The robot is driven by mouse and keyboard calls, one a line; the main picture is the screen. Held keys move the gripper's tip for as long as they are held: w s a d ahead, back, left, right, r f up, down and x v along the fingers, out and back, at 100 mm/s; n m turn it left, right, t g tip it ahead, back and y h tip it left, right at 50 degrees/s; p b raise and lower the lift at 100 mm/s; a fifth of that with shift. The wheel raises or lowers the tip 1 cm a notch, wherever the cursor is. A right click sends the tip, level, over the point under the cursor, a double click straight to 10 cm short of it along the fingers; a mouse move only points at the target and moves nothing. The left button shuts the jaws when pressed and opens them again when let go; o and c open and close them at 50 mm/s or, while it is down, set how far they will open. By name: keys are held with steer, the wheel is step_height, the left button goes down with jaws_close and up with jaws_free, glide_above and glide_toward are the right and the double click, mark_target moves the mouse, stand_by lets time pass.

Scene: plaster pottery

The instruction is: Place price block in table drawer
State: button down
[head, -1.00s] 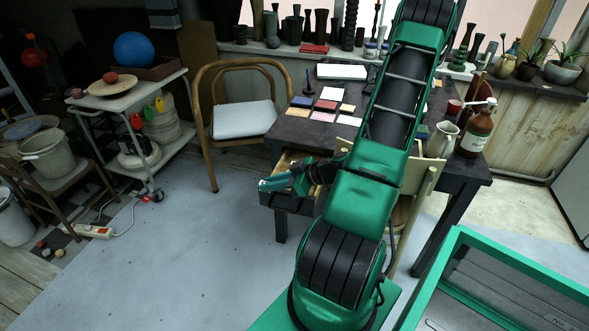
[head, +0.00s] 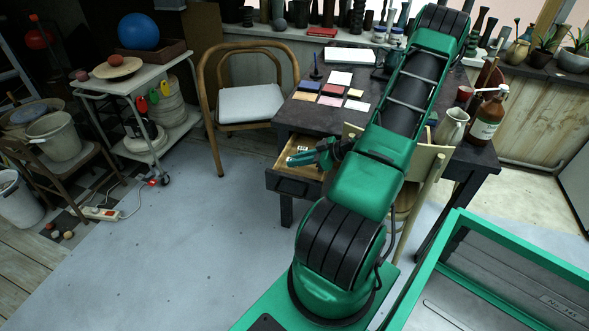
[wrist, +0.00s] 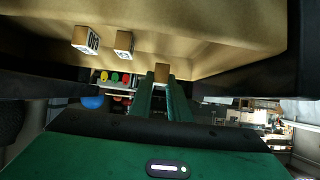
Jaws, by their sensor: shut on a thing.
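The table drawer (head: 292,186) is pulled open under the dark table's left side; its pale wooden inside also shows in the wrist view (wrist: 210,35). My gripper (head: 291,160) is over the open drawer. In the wrist view my green fingers (wrist: 162,84) are shut on a small wooden block (wrist: 161,72), seen at their tips. Its printed face is not visible, and I cannot tell whether it touches the drawer floor. Two more wooden blocks with dark marks on white faces, a left one (wrist: 86,40) and a right one (wrist: 123,43), lie in the drawer, apart from my fingers.
The table top (head: 305,118) carries several coloured tiles, a brown bottle (head: 486,120) and a pale jug (head: 452,127). A wooden armchair (head: 250,103) stands left of the table. A trolley (head: 125,84) is farther left. The floor in front is clear.

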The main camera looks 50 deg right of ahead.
steer(key=shift+f, duration=1.95)
steer(key=c, duration=1.7)
jaws_free()
steer(key=shift+o, duration=0.2)
